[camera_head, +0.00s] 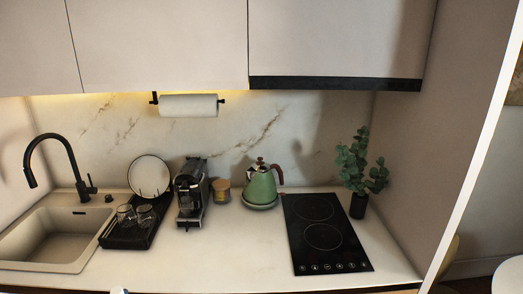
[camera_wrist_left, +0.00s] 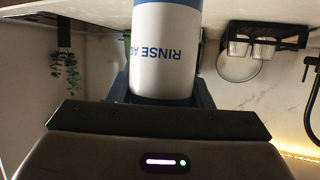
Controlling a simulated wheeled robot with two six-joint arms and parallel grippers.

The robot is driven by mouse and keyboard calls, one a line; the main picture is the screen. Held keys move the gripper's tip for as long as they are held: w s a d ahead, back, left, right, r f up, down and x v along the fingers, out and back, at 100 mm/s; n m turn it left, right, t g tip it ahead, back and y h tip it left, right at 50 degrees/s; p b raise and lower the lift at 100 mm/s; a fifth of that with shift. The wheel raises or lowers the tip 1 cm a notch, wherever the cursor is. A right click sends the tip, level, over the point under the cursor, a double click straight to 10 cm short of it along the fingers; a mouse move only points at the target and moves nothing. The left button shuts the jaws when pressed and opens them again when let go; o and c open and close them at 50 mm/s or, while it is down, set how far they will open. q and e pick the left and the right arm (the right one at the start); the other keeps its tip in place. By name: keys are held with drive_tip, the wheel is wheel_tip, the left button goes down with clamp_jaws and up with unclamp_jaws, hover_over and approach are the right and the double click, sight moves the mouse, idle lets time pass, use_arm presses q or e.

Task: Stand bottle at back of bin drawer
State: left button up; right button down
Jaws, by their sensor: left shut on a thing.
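The bottle (camera_wrist_left: 166,50) is white with blue bands and blue "RINSE AID" lettering, which reads upside down in the left wrist view. My left gripper (camera_wrist_left: 163,92) is shut on it, with dark fingers on both sides of the bottle. The bottle's far end runs out of the top of that view. In the head view only a small white tip shows at the bottom edge, and I cannot tell what it is. The bin drawer is in neither view. My right gripper is not in view.
The countertop (camera_head: 235,255) has a clear front strip. On it stand a black drying rack (camera_head: 115,238) with glasses and a plate, a coffee machine (camera_head: 190,195), a green kettle (camera_head: 261,187), a hob (camera_head: 325,238) and a plant (camera_head: 360,170). The sink (camera_head: 45,240) is at left.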

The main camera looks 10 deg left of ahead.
use_arm(q)
drive_tip(key=w+d+f+n+y+b, duration=0.2)
drive_tip(key=w+d+f+b, duration=0.15)
drive_tip(key=d, duration=0.25)
drive_tip(key=w+d+f+n+y+b, duration=0.1)
drive_tip(key=w+d+f+y+b, duration=0.15)
drive_tip(key=d+b, duration=0.3)
drive_tip(key=w+d+r+h+b, duration=0.1)
drive_tip(key=d+r+b, duration=0.1)
drive_tip(key=d, duration=0.4)
drive_tip(key=w+d+r+m+h+b, duration=0.1)
drive_tip(key=w+d+r, duration=0.1)
drive_tip(key=d, duration=0.4)
drive_tip(key=shift+w+d+h+b, duration=0.15)
drive_tip(key=shift+d+h+b, duration=0.2)
